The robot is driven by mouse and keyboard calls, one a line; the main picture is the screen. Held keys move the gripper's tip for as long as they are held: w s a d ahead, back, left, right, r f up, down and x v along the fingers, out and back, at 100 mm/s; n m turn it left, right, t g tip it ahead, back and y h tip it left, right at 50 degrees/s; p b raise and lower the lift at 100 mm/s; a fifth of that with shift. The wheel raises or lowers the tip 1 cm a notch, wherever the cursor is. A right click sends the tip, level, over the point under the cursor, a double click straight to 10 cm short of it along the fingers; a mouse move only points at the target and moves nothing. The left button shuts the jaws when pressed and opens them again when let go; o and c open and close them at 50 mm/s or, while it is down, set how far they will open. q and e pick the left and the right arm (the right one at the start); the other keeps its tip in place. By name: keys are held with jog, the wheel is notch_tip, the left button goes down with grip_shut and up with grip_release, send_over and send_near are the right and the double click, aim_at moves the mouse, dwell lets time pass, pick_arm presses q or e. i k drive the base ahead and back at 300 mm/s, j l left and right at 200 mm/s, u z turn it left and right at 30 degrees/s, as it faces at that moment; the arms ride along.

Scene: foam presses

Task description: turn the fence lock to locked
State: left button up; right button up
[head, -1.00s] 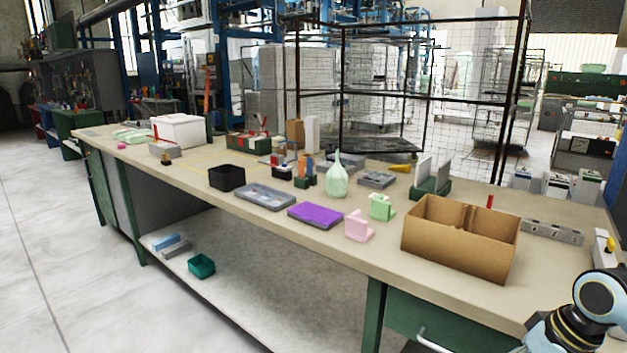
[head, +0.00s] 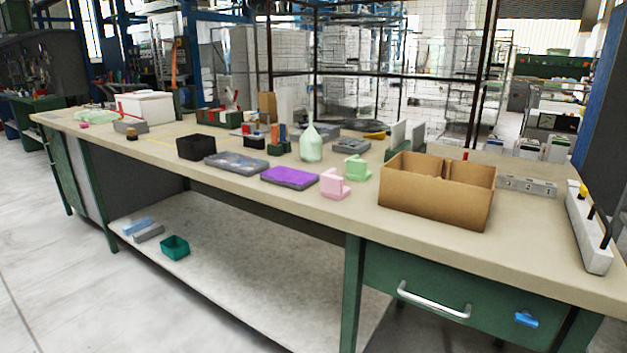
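No part is clearly recognisable as the fence lock in the head view. At the right end of the bench, a long pale block (head: 588,236) carries a small yellow knob (head: 583,190) and dark upright rods. A blue turn-piece (head: 526,319) sits on the front of the green drawer (head: 460,290), right of its handle. I cannot tell whether either belongs to the lock, nor its setting. Neither of my grippers is in view.
The long bench (head: 335,212) holds an open cardboard box (head: 437,200), a grey metal bar with holes (head: 526,185), a purple tray (head: 290,177) and several small items. A wire mesh fence (head: 400,100) stands behind. Bench top right of the box is mostly clear; floor shows at left.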

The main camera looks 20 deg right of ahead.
aim_at(583, 191)
jog(key=z, duration=1.95)
